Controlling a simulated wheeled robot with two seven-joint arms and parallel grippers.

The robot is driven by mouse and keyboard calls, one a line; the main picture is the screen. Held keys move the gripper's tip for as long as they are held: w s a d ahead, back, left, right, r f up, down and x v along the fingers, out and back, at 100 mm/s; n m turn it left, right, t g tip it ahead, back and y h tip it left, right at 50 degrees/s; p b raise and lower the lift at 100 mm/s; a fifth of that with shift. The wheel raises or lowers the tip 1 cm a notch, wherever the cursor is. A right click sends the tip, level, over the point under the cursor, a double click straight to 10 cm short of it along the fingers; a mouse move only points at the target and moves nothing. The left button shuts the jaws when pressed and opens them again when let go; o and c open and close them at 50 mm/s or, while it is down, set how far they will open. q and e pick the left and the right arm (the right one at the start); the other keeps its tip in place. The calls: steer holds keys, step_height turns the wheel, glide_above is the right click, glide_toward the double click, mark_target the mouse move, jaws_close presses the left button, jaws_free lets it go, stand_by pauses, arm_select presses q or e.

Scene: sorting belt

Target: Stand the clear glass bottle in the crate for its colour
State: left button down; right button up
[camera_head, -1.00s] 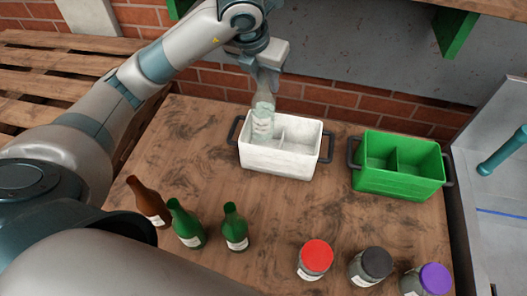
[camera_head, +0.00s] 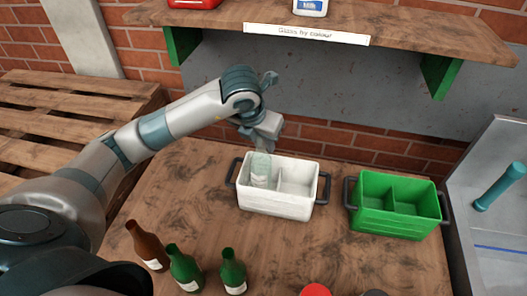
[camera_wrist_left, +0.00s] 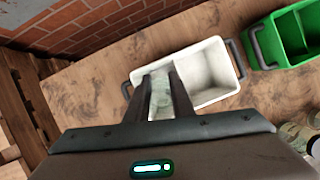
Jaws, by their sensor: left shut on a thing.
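My left gripper (camera_head: 268,143) is shut on the clear glass bottle (camera_head: 261,169), which hangs below it, roughly upright. The bottle is in the left compartment of the white crate (camera_head: 274,203), with its lower part behind the front wall. I cannot tell whether its base touches the crate floor. In the left wrist view the bottle (camera_wrist_left: 160,95) shows between the two fingers, over the white crate (camera_wrist_left: 212,68). The right compartment is empty. My right gripper is not in view.
A green crate (camera_head: 395,224) with two empty compartments stands to the right. A brown bottle (camera_head: 146,244) and two green bottles (camera_head: 184,269) (camera_head: 233,271) stand at the front left. A red-lidded jar (camera_head: 316,290) is at the bottom edge. A shelf (camera_head: 400,35) overhangs the back.

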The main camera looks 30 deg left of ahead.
mark_target(261, 164)
arm_select(q)
step_height(261, 164, down, 4)
steer(key=shift+r+p, duration=0.25)
steer(key=shift+p, duration=0.45)
steer(key=shift+f, duration=0.35)
steer(key=c, duration=1.5)
jaws_free()
steer(key=shift+c, duration=0.2)
